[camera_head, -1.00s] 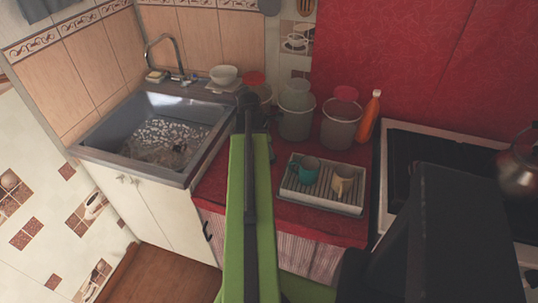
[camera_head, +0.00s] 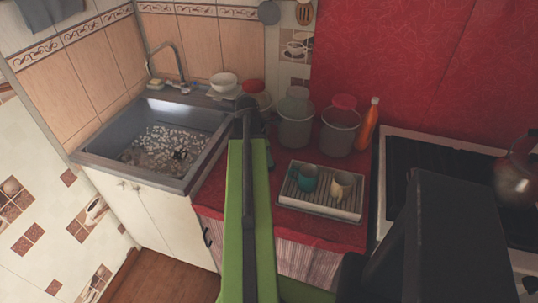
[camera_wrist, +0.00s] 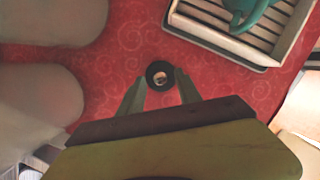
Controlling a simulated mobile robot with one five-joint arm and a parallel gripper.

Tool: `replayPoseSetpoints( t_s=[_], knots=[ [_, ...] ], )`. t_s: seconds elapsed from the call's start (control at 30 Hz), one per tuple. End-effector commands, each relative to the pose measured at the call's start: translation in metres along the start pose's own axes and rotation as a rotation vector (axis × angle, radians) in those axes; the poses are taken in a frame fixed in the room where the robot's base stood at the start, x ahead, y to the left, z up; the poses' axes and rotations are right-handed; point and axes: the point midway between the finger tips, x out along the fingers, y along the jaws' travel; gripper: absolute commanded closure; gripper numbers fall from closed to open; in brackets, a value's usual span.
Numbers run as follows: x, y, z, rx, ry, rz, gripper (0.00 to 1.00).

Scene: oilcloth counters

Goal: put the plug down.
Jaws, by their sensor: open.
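The plug (camera_wrist: 160,75) is a small dark round thing with a pale centre. In the wrist view it is at the tips of my gripper (camera_wrist: 161,84), over the red counter cloth. The two greenish fingers stand apart, one on each side of it, with a gap showing around it. I cannot tell its exact height above the cloth. In the head view my gripper (camera_head: 258,128) is at the far end of my green arm, over the counter between sink and dish rack. The plug cannot be made out there, as my arm hides that spot.
A dish rack (camera_head: 320,207) with a teal mug (camera_head: 308,178) and a cream mug (camera_head: 342,185) stands to the right. Tall containers (camera_head: 295,122) (camera_head: 339,132) and an orange bottle (camera_head: 368,124) stand behind. The sink (camera_head: 100,158) is left, the stove (camera_head: 425,143) right.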

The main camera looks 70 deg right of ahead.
Motion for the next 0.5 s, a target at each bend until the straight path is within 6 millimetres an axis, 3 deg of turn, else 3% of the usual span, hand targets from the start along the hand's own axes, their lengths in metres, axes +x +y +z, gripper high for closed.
replayPoseSetpoints(
  t_s=[0.03,0.3,0.5],
  knots=[
    [-0.017,0.0,0.002,0.0,0.0,0.0,0.59],
    [-0.079,0.0,0.004,-0.001,0.0,0.0,0.59],
    [-0.108,0.0,0.002,0.001,0.0,0.0,0.59]
  ],
)
